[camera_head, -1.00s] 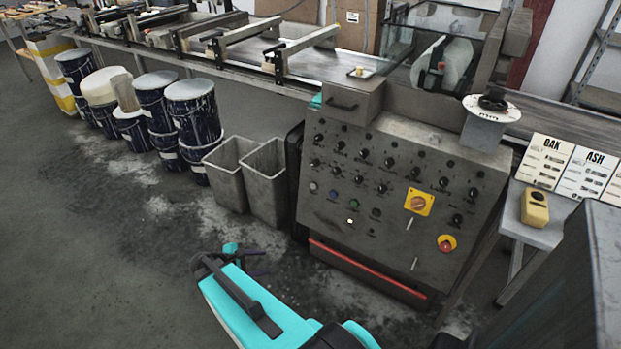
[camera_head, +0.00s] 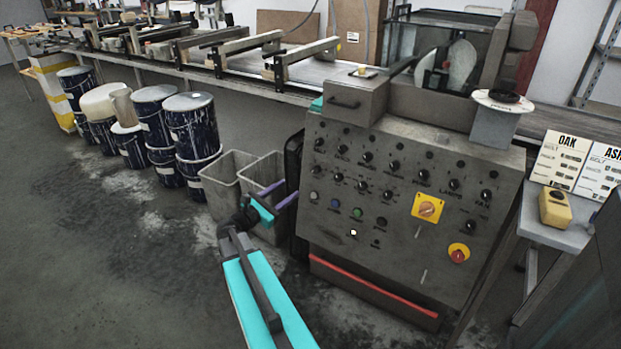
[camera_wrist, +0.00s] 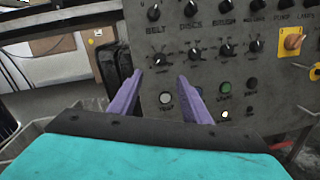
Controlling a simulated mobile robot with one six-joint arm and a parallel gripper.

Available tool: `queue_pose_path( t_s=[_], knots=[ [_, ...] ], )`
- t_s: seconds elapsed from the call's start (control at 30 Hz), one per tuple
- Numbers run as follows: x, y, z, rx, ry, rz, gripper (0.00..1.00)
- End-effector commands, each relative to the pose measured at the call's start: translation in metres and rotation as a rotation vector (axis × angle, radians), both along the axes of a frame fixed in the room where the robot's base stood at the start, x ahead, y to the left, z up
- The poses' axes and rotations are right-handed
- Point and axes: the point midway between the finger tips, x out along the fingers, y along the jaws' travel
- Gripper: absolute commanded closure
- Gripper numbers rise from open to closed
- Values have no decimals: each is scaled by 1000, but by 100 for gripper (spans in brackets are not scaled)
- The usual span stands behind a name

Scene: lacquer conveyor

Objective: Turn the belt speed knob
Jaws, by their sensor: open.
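The grey control panel (camera_head: 400,215) carries rows of black knobs. In the wrist view, the word BELT lies between an upper-row knob (camera_wrist: 153,12) and a lower-row knob (camera_wrist: 158,60) at the panel's left side. The matching upper-left knob shows in the head view (camera_head: 319,143). My gripper (camera_head: 291,189) has purple fingers, is open and empty, and is at the left of the panel in the head view. In the wrist view, its fingertips (camera_wrist: 160,76) point at the panel just below the lower-row knob. Contact is not visible. The right finger hides part of the button row.
Grey bins (camera_head: 232,180) stand left of the panel, beside dark paint drums (camera_head: 193,125). A yellow-backed switch (camera_head: 427,207) and a red knob (camera_head: 458,254) are on the panel's right. OAK (camera_head: 562,160) and ASH cards stand at the right. Floor in front is free.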

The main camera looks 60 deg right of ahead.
Motion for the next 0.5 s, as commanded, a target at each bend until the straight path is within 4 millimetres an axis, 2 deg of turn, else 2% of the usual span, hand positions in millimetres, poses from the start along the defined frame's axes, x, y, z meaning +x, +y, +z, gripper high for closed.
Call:
queue_pose_path(
  t_s=[0.27,0.5],
  knots=[
    [-1,-1,0,1,-2,-2,56],
    [-2,-16,-1,2,-3,-4,56]
  ],
)
